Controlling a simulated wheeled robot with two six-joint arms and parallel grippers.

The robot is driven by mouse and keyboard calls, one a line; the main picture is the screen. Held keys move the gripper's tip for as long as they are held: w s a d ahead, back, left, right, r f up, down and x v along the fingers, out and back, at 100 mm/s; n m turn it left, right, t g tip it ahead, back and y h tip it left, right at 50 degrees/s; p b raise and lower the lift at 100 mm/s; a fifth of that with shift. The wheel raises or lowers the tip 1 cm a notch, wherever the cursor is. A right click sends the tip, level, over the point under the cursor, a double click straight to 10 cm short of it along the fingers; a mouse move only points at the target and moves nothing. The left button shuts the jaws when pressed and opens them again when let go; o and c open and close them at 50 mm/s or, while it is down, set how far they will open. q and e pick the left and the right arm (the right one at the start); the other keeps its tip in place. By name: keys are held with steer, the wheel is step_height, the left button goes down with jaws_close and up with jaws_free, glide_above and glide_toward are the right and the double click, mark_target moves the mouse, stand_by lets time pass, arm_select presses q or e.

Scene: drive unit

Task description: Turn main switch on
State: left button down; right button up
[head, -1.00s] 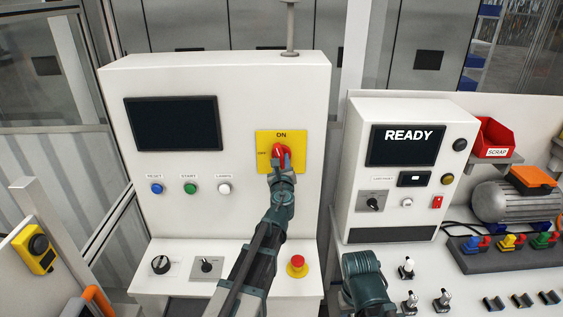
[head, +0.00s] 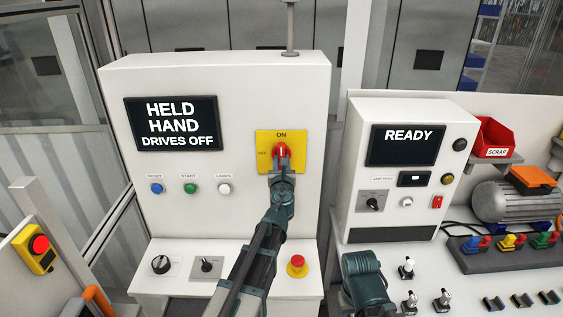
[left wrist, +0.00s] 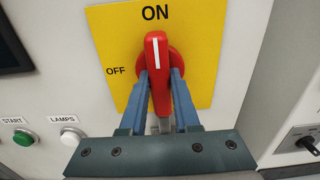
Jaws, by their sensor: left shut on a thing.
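The main switch is a red rotary handle (left wrist: 157,70) on a yellow plate (left wrist: 208,28) marked ON at the top and OFF at the left. Its white line points up to ON. In the head view the red handle (head: 282,150) also stands upright on the yellow plate (head: 298,138). My left gripper (left wrist: 160,88) is shut on the handle, with one blue finger on each side. The screen (head: 172,124) on the same cabinet reads HELD HAND DRIVES OFF. My right gripper cannot be made out in these views.
Below the screen are blue RESET (head: 157,188), green START (head: 190,188) and white LAMPS (head: 224,188) buttons. A red emergency button (head: 297,263) is on the lower ledge. A test box (head: 398,205) reading READY stands to the right.

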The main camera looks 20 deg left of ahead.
arm_select(q)
steer(key=shift+s, duration=0.1)
steer(key=c, duration=0.6)
jaws_free()
steer(key=shift+c, duration=0.2)
